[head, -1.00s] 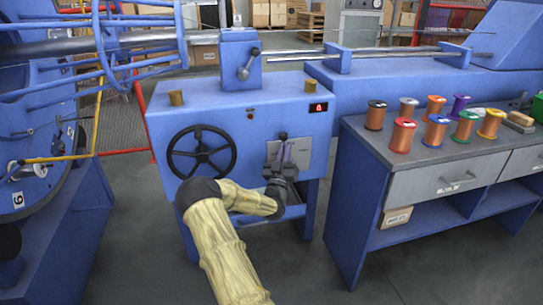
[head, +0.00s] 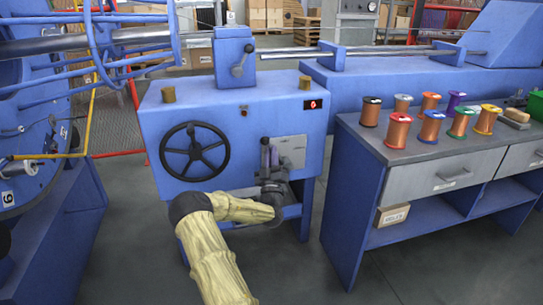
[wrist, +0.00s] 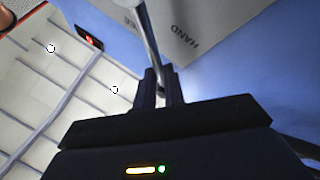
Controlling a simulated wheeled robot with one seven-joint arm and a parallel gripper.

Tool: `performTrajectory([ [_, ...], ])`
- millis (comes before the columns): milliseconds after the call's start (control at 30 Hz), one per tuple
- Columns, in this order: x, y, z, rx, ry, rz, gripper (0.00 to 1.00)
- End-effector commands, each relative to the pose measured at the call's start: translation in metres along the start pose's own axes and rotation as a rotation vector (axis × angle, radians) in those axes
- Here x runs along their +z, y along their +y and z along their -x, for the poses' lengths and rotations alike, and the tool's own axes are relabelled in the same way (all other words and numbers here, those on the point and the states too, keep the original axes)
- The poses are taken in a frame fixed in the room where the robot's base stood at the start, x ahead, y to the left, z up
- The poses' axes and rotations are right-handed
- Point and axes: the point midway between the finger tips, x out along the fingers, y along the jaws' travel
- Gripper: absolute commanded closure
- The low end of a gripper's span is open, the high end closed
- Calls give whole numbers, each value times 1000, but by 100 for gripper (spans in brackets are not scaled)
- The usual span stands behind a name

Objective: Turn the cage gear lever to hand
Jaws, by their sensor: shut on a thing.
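The cage gear lever (wrist: 151,42) is a slim metal bar on the front of the blue machine cabinet. In the wrist view it runs down from the top edge to between the two dark fingers of my gripper (wrist: 163,86), which are shut on it. The grey plate (wrist: 205,22) behind it carries the word HAND to the right of the lever; another word is partly cut off near the lever. In the head view, my gripper (head: 270,163) is at the left side of the plate (head: 293,152) and hides most of the lever.
A black handwheel (head: 195,151) is left of my gripper on the cabinet. A small red display (head: 310,105) sits above right. A blue bench (head: 357,150) with several wire spools stands close on the right. The strander cage (head: 130,40) is at upper left.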

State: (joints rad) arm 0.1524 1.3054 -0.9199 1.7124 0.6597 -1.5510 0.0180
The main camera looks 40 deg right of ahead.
Motion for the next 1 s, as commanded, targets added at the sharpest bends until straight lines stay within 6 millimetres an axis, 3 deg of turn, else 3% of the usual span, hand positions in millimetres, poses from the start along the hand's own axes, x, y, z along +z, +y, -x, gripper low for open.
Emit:
performTrajectory([
  [133, 1, -3, 3, -5, -3, 1, 100],
  [167, 1, -3, 3, -6, -3, 1, 88],
  [267, 1, -3, 3, -5, -3, 0, 68],
  [667, 0, -1, 6, -3, -3, 0, 68],
  [867, -1, 0, 31, -5, -5, 0, 68],
  [1000, -1, 0, 58, -4, -5, 2, 68],
])
